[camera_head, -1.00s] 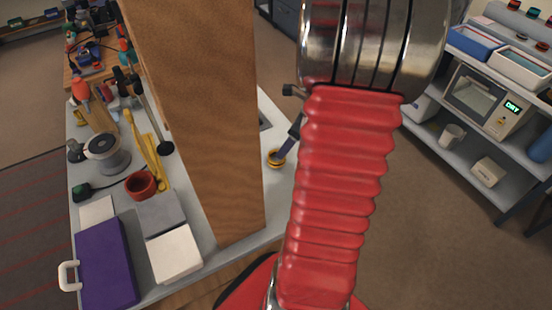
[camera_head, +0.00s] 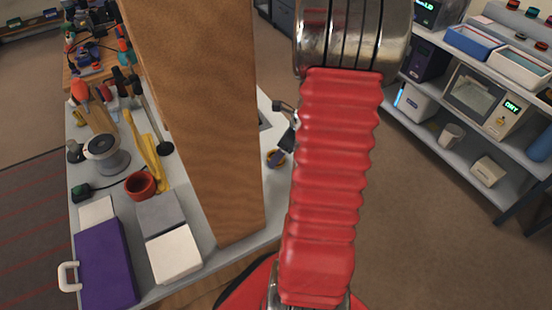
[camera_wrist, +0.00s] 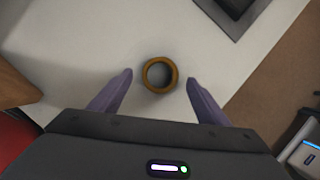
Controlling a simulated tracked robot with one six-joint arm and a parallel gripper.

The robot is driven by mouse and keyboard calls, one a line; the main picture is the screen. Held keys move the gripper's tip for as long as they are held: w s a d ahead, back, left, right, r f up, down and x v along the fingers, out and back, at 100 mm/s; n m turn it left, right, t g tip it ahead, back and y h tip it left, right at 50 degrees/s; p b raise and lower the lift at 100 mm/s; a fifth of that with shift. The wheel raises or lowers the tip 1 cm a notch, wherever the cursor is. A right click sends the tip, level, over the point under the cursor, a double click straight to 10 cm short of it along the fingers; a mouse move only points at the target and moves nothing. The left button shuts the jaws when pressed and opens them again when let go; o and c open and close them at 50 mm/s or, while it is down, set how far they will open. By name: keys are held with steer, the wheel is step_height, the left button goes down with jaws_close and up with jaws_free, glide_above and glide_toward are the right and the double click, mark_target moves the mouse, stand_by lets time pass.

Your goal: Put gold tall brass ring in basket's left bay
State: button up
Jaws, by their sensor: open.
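The gold brass ring (camera_wrist: 147,75) lies on the pale bench top in the wrist view, its open bore facing up. My gripper (camera_wrist: 160,82) is open, with one purple finger on each side of the ring and a visible gap to each. I cannot tell how high the fingertips are above the bench. In the head view the ring (camera_head: 283,154) shows only in part, behind a purple finger and beside my red arm sleeve. I cannot make out the basket in any view.
A tall wooden post (camera_head: 200,120) stands on the bench left of my arm. A dark-framed grey item (camera_wrist: 236,12) lies beyond the ring. The bench edge runs right of it.

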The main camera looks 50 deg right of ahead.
steer(key=shift+x, duration=0.9)
steer(key=shift+c, duration=0.6)
steer(key=c, duration=1.2)
steer(key=shift+o, duration=0.2)
step_height(320, 180, up, 10)
